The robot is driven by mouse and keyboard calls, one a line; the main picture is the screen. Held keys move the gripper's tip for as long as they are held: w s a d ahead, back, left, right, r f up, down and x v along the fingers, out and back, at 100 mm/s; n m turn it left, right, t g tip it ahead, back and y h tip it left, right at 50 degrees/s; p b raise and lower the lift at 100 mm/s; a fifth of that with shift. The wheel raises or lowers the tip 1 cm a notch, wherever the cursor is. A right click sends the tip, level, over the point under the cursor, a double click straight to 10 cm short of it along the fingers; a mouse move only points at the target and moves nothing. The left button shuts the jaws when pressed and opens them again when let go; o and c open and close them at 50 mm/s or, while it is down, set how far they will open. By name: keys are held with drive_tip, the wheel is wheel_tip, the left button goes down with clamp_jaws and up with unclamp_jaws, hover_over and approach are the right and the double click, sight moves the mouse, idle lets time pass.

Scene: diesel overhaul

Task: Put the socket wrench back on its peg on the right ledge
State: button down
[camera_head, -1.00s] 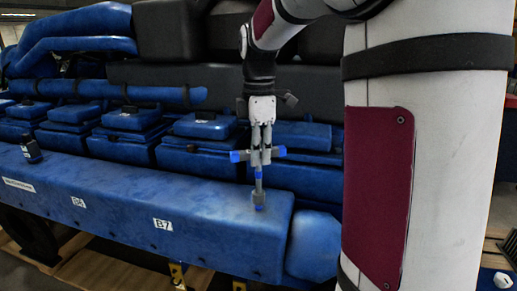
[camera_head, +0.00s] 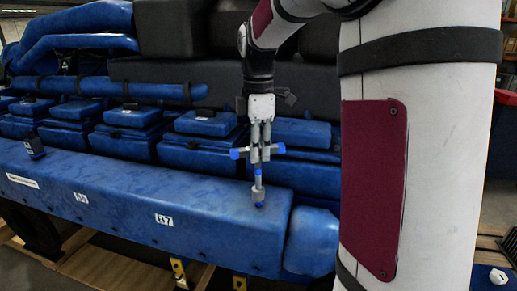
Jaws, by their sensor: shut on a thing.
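The socket wrench (camera_head: 258,176) is a grey T-shaped tool with blue ends on its crossbar and a blue lower tip. My gripper (camera_head: 260,148) is shut on it near the crossbar. The wrench hangs nearly upright, its lower end in front of or over the right end of the blue ledge (camera_head: 120,200). I cannot tell whether the tip touches the ledge. I cannot make out a peg; my arm column hides much of the right side.
Several blue covers (camera_head: 131,115) line the engine behind the ledge. A small dark object (camera_head: 34,147) stands on the ledge at left. A B7 label (camera_head: 163,219) marks its front. A rounded blue part (camera_head: 312,243) adjoins its right end. A white item (camera_head: 499,277) lies at lower right.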

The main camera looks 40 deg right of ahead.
drive_tip(key=shift+f, duration=0.1)
drive_tip(key=shift+f, duration=1.05)
drive_tip(key=c, duration=0.9)
unclamp_jaws()
drive_tip(key=shift+s+r+p, duration=0.1)
drive_tip(key=shift+r+p, duration=0.65)
drive_tip(key=shift+r, duration=0.65)
drive_tip(key=shift+r+p, duration=1)
drive_tip(key=shift+r, duration=2.15)
